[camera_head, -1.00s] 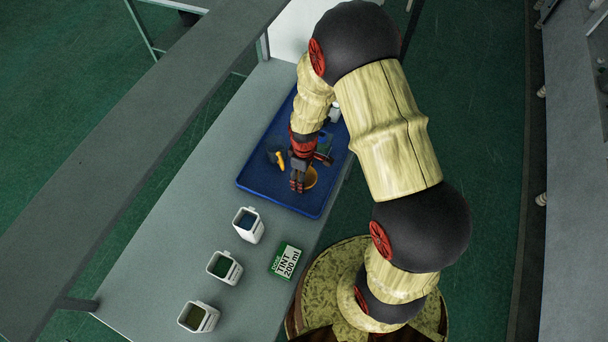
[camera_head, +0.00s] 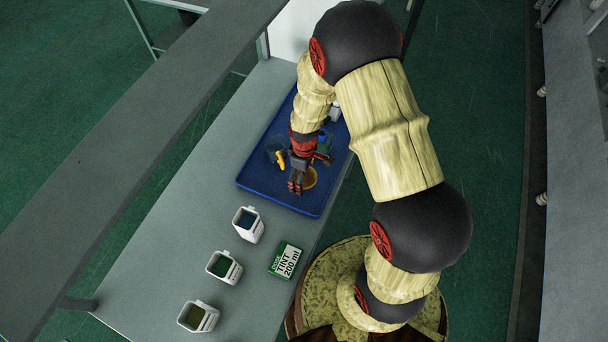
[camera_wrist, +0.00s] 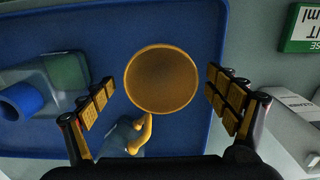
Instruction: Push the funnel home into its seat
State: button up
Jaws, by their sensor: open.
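The funnel appears to be the round orange-yellow piece (camera_wrist: 161,80) in the wrist view, seen from above with its wide mouth facing the camera. Its edge shows beside my gripper in the head view (camera_head: 310,178). My gripper (camera_wrist: 160,88) is open, with one finger on each side of the funnel and a gap to both in the picture. The seat and whatever lies under the funnel are hidden, so I cannot tell how deep it sits.
A blue tray (camera_head: 256,181) lies under the gripper. It holds a grey-blue vessel (camera_wrist: 122,138) with a yellow part and a clear container (camera_wrist: 67,72) with a blue end. Several white containers (camera_head: 248,224) and a green-white TINT box (camera_head: 285,261) stand outside the tray.

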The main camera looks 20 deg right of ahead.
notch_tip(320, 180, up, 12)
jog(key=shift+f, duration=0.15)
dwell(0.6)
jog(key=s+r+m+t+b, duration=0.5)
jog(key=s+r+m+b, duration=0.4)
jog(key=s+r+b, duration=0.6)
jog(key=shift+s+t, duration=0.3)
jog(key=shift+s, duration=0.45)
